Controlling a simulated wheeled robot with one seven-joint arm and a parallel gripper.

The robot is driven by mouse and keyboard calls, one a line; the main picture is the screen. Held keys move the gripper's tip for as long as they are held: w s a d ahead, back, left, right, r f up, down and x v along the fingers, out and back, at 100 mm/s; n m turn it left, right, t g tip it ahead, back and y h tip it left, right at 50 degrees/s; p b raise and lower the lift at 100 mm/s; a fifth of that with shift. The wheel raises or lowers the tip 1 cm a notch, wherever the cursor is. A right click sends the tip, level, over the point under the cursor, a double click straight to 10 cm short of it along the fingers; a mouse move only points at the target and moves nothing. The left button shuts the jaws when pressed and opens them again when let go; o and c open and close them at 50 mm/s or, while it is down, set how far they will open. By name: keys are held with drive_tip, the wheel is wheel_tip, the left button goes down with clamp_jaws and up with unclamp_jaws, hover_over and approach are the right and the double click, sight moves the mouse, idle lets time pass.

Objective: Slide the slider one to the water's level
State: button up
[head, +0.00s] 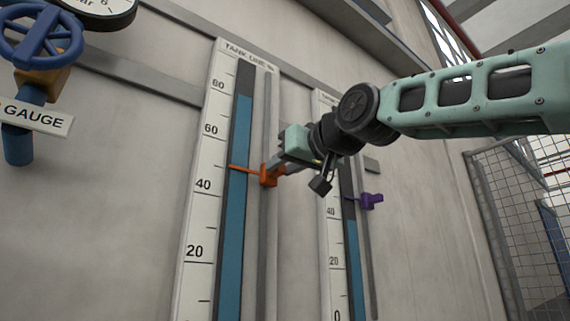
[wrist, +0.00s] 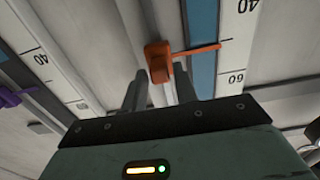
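The orange slider (head: 269,176) sits on a vertical rail right of the tank one gauge (head: 206,157). Its thin pointer reaches left across the blue water column (head: 236,210), between the 40 and 60 marks. The water's top edge is well above the pointer, near the 80 mark. In the wrist view, the slider's knob (wrist: 158,62) is at the fingertips. My gripper (wrist: 160,76) is open, with one finger on each side of the knob and visible gaps. In the head view, my gripper (head: 280,165) comes from the right at the knob.
A second gauge (head: 332,230) with a purple slider (head: 371,201) stands to the right, partly behind my arm. At left are a blue valve wheel (head: 41,34), a round dial (head: 100,8) and a GAUGE sign (head: 36,116). A mesh fence (head: 520,220) stands at far right.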

clamp_jaws()
wheel_tip(320, 180, up, 19)
drive_tip(key=p, duration=1.6)
drive_tip(key=shift+f, duration=0.15)
drive_tip(key=shift+o, duration=2.2)
unclamp_jaws()
drive_tip(key=b+v, duration=0.8)
drive_tip(key=v, duration=0.9)
drive_tip(key=shift+s+d, duration=0.2)
